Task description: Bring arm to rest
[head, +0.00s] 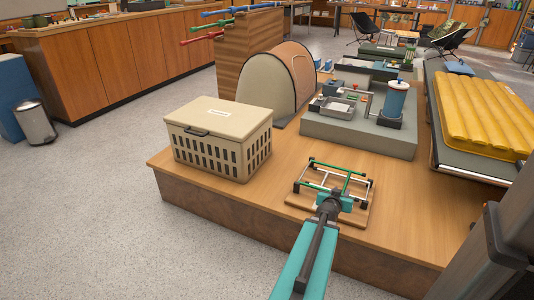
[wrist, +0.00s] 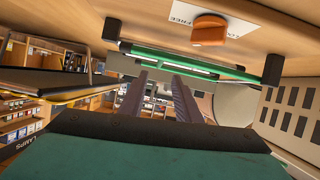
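My teal arm reaches from the bottom of the head view to a small frame of green and white bars (head: 333,180) on a wooden board (head: 362,215). My gripper (wrist: 160,82) shows in the wrist view as two dark ridged fingers, standing apart with nothing seen between them. A green bar with black ends (wrist: 190,62) crosses just beyond the fingertips; I cannot tell whether they touch it. In the head view the fingers are too small to make out.
A beige vented crate (head: 218,138) stands left of the frame. Behind are a small tent (head: 280,85) and a grey block with a blue cylinder (head: 394,104). A yellow sleeping pad (head: 484,110) lies at right. An orange knob (wrist: 208,30) shows in the wrist view.

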